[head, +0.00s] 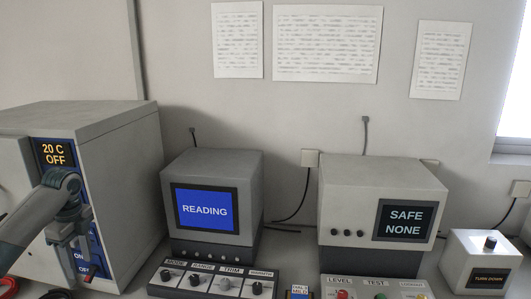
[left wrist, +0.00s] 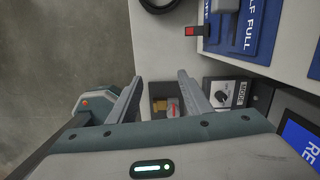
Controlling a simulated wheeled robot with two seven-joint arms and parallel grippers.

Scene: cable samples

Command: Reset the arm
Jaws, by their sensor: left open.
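My left arm comes in from the left in the head view. Its gripper (head: 72,252) hangs in front of the blue control panel of the big grey box (head: 122,170), whose display reads "20 C OFF". In the left wrist view the two fingers of my left gripper (left wrist: 160,92) stand apart with nothing held between them. Beyond the fingers lie a grey knob panel (left wrist: 228,94) and a small brown and red item that I cannot make out. My right gripper is in neither view.
A monitor unit reading "READING" (head: 205,210) and a unit reading "SAFE NONE" (head: 405,220) stand on the bench. A knob panel (head: 215,283) and a button panel (head: 375,288) lie in front. A "TURN DOWN" box (head: 482,262) stands at the right.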

